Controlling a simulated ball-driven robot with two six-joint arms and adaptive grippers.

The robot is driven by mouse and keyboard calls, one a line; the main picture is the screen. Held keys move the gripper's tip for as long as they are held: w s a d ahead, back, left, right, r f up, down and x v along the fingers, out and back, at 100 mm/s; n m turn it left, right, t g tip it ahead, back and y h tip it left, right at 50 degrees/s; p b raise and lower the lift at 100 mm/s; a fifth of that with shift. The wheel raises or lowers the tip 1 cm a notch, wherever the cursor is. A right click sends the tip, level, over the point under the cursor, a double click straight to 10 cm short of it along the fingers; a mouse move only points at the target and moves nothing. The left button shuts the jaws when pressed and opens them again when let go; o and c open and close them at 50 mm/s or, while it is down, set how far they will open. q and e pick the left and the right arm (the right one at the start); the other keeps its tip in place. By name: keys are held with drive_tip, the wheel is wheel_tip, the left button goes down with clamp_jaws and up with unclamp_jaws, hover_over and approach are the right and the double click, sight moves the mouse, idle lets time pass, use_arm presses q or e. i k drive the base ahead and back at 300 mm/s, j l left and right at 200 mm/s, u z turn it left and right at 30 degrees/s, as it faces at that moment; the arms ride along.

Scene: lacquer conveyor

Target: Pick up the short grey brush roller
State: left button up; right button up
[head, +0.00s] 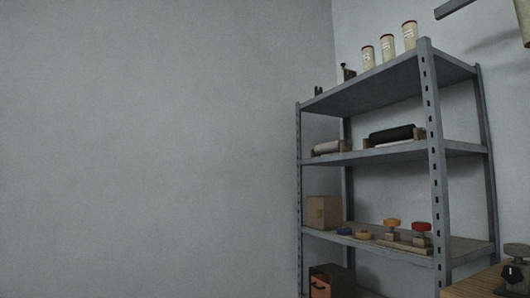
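A short grey roller (328,147), which looks like the brush roller, lies on the second shelf from the top of a grey metal shelf unit (433,130), at its left end. It rests between small wooden end pieces. A longer black roller (393,135) lies to its right on the same shelf, also in a wooden holder. Neither of my grippers shows in the head view.
Several cream cans (388,48) stand on the top shelf. A cardboard box (323,212) and parts with coloured discs (392,224) are on the shelf below the rollers. A wooden surface (480,286) is at the lower right. Bare grey wall fills the left.

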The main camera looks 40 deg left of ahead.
sight(332, 147)
drive_tip(key=u, duration=0.95)
drive_tip(key=z, duration=2.3)
drive_tip(key=u, duration=2.3)
drive_tip(key=i+j+z, duration=0.15)
drive_tip(key=i+j, duration=0.3)
